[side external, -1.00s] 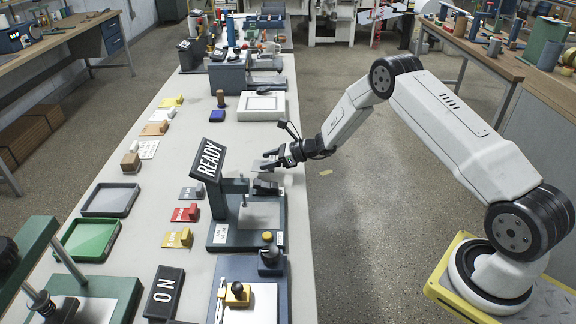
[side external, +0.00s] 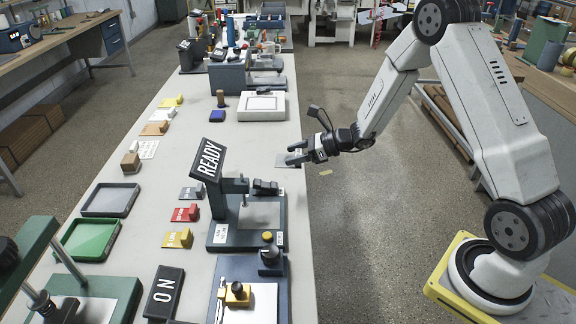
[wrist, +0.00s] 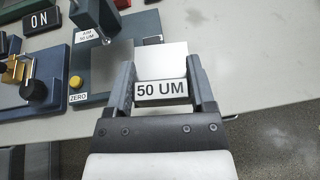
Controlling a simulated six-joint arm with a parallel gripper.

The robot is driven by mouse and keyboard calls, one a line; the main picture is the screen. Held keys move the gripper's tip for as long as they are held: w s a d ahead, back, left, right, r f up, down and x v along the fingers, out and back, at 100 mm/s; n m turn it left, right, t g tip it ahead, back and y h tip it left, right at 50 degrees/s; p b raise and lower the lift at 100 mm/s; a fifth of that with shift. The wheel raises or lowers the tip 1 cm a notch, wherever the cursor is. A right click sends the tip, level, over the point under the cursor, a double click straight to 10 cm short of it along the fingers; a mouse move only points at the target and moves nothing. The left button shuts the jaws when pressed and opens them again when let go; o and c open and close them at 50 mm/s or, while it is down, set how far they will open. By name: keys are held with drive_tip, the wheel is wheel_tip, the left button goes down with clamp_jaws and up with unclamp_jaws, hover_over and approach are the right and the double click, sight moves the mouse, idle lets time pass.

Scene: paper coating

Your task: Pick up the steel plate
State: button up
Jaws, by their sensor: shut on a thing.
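The steel plate (wrist: 162,60) is a flat, pale grey square in the wrist view. A grey block with a white "50 UM" label (wrist: 161,90) sits at its near edge. My gripper (wrist: 160,78) has a finger on each side of the block and is shut on the plate by it. The plate's underside is hidden.
The dark green gauge stand (side external: 222,236) with its tilted "READY" sign (side external: 208,160) stands left of my gripper and nearer the camera. Grey, red and yellow labelled pieces lie farther left. A white device (side external: 262,106) stands behind. The aisle right of the bench is open.

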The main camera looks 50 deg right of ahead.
sight(266, 215)
drive_tip(key=shift+s+a+r, duration=0.1)
drive_tip(key=shift+s+r, duration=0.2)
drive_tip(key=shift+s, duration=0.3)
drive_tip(key=shift+s+r, duration=0.25)
drive_tip(key=shift+s, duration=0.3)
drive_tip(key=shift+n+g+y, duration=0.4)
drive_tip(key=shift+n+y, duration=0.2)
drive_tip(key=s+a+f, duration=0.2)
drive_tip(key=a+f, duration=0.1)
drive_tip(key=s+a+f, duration=0.3)
drive_tip(key=shift+s, duration=0.1)
drive_tip(key=shift+f, duration=0.15)
drive_tip(key=shift+f, duration=1.9)
drive_tip(key=shift+w+a, duration=3.05)
drive_tip(key=shift+a, duration=0.05)
drive_tip(key=shift+f, duration=0.3)
